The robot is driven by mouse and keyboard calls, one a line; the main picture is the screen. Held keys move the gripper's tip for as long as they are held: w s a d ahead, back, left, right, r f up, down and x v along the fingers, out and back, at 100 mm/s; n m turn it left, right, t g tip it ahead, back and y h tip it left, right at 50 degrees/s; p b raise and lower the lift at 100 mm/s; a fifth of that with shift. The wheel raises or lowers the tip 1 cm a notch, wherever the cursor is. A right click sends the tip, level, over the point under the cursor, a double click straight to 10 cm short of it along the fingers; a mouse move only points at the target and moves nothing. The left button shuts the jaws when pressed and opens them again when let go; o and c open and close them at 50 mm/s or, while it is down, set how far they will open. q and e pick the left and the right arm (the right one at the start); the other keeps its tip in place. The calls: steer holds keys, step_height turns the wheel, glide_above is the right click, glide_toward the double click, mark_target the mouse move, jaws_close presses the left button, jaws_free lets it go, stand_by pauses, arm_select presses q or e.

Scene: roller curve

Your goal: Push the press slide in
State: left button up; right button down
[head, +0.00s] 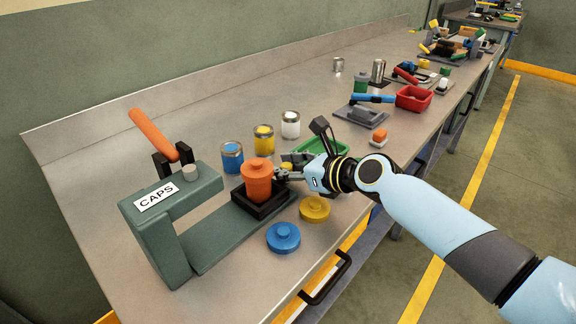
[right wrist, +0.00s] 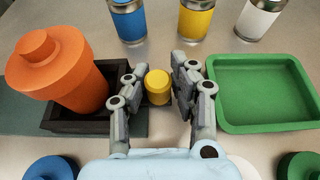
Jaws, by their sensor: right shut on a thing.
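The green press (head: 160,225), labelled CAPS, has a raised orange lever (head: 153,134) and a grey ram. Its black slide tray (head: 285,198) sits out on the base, clear of the press head. An orange capped container (head: 257,184) stands in the tray. In the right wrist view the black tray (right wrist: 100,122) and orange container (right wrist: 62,75) are at the left. My right gripper (head: 287,171) is beside the tray, shut on a yellow knob (right wrist: 157,87) between its fingers. How the knob joins the slide is hidden. My left gripper is out of view.
Blue, yellow and white cans (head: 264,140) stand behind the tray. A blue lid (head: 283,238) and a yellow lid (head: 315,209) lie in front. A green tray (right wrist: 262,93) is close right of my gripper. Several other tools and bins lie farther along the bench.

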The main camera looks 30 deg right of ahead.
mark_target(241, 215)
steer(key=a+p, duration=0.1)
steer(key=a, duration=0.1)
steer(key=s+a+p, duration=0.1)
steer(key=a, duration=0.1)
steer(key=s+a+p, duration=0.1)
steer(key=a+p, duration=0.1)
steer(key=shift+s+a+r, duration=0.2)
steer(key=shift+a+r, duration=0.05)
steer(key=shift+a, duration=0.05)
steer(key=a, duration=0.1)
steer(key=s+a+p, duration=0.1)
steer(key=a, duration=0.3)
steer(key=shift+s+a+f, duration=0.1)
steer(key=shift+s+f, duration=0.1)
steer(key=shift+s, duration=0.2)
steer(key=shift+s+a, duration=0.1)
steer(key=shift+a, duration=0.15)
steer(key=shift+f, duration=0.15)
steer(key=c, duration=1.4)
jaws_free()
steer(key=shift+a, duration=0.15)
steer(key=shift+s, duration=0.15)
steer(key=v, duration=1.1)
steer(key=shift+s+r, duration=0.25)
steer(key=shift+s, duration=0.05)
